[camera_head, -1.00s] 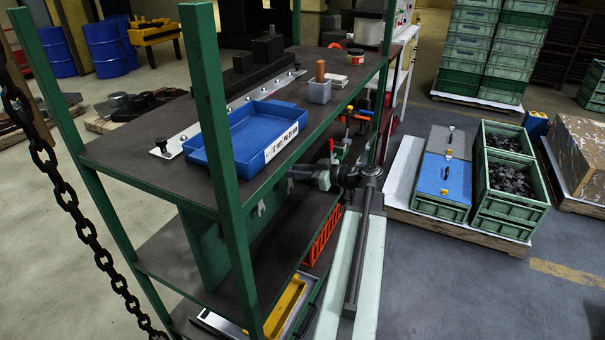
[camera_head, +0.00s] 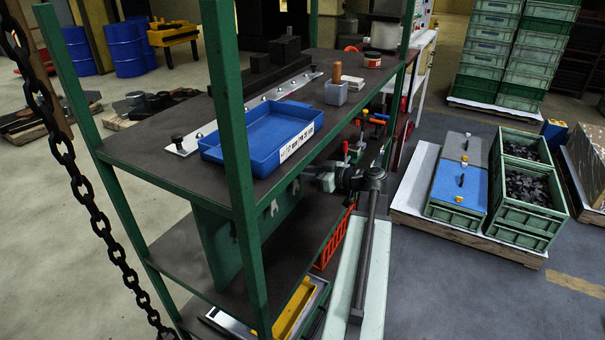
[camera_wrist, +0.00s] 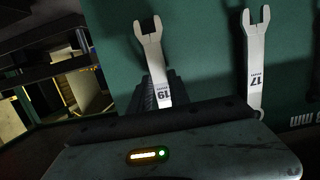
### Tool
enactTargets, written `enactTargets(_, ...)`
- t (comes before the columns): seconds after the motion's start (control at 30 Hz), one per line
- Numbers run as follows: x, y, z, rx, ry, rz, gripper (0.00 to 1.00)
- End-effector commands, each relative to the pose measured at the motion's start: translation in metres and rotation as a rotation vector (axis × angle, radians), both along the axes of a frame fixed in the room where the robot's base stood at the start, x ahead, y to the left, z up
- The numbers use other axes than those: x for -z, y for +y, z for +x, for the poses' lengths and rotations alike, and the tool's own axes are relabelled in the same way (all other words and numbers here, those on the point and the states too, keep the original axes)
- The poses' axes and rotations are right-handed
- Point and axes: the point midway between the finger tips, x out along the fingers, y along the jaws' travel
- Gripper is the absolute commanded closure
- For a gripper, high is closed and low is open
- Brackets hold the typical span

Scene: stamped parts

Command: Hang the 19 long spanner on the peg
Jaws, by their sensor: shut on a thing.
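The 19 long spanner (camera_wrist: 152,58) is pale, with an open fork jaw at the top and a 19 label, in the wrist view. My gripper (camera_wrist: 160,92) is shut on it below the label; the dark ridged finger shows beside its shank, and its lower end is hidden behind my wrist. The spanner is in front of a green panel (camera_wrist: 200,65); I cannot tell whether it touches it. In the head view my gripper (camera_head: 312,175) reaches in under the top shelf, by the green panel (camera_head: 216,245). I cannot make out the peg.
A similar 17 spanner (camera_wrist: 255,62) is to the right, against the panel. A blue tray (camera_head: 262,140) and a grey cup (camera_head: 337,94) stand on the top shelf.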

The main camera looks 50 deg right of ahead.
Motion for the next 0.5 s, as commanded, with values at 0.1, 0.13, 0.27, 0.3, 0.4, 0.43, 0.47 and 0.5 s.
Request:
enactTargets(0.1, -0.0001, -0.0006, -0.0006, 0.001, -0.001, 0.0, 1.0)
enactTargets(0.13, -0.0001, -0.0006, -0.0006, 0.001, 0.0, 0.0, 1.0)
enactTargets(0.27, -0.0001, -0.0006, -0.0006, 0.001, 0.0, 0.0, 0.52)
enactTargets(0.3, -0.0001, -0.0006, -0.0006, 0.001, 0.0, 0.0, 0.52)
enactTargets(0.4, 0.0, -0.0006, -0.0006, 0.001, 0.0, 0.0, 0.52)
enactTargets(0.43, 0.0, -0.0006, -0.0006, 0.001, 0.0, 0.0, 0.52)
enactTargets(0.47, 0.0, -0.0006, -0.0006, 0.001, 0.0, 0.0, 0.52)
enactTargets(0.5, 0.0, -0.0006, -0.0006, 0.001, 0.0, 0.0, 0.52)
